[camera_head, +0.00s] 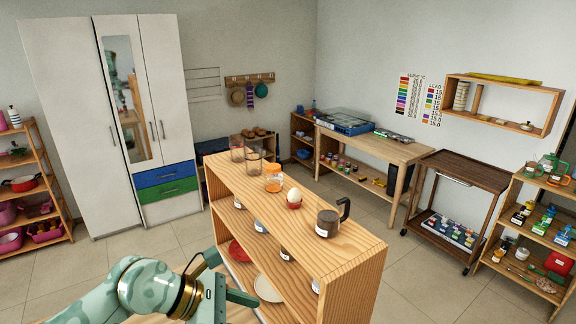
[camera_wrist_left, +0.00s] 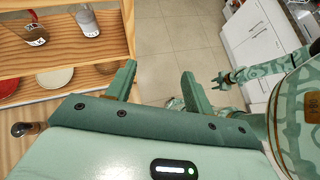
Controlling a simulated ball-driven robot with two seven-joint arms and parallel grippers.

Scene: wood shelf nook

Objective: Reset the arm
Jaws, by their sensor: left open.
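My left gripper (camera_head: 238,277) is in the head view at the lower left, beside the left end of the wooden shelf unit (camera_head: 340,262). It is open and empty. In the left wrist view its two green fingers (camera_wrist_left: 158,72) are spread over bare floor, with the shelf to their left. In the left wrist view a patterned arm of mine reaches in from the right and ends in a small dark gripper (camera_wrist_left: 222,78). It is too small to tell open from shut. It is out of the head view.
A red plate (camera_head: 238,250) and a pale plate (camera_head: 268,290) lie lower. Open tiled floor (camera_head: 425,275) is right of the shelf.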

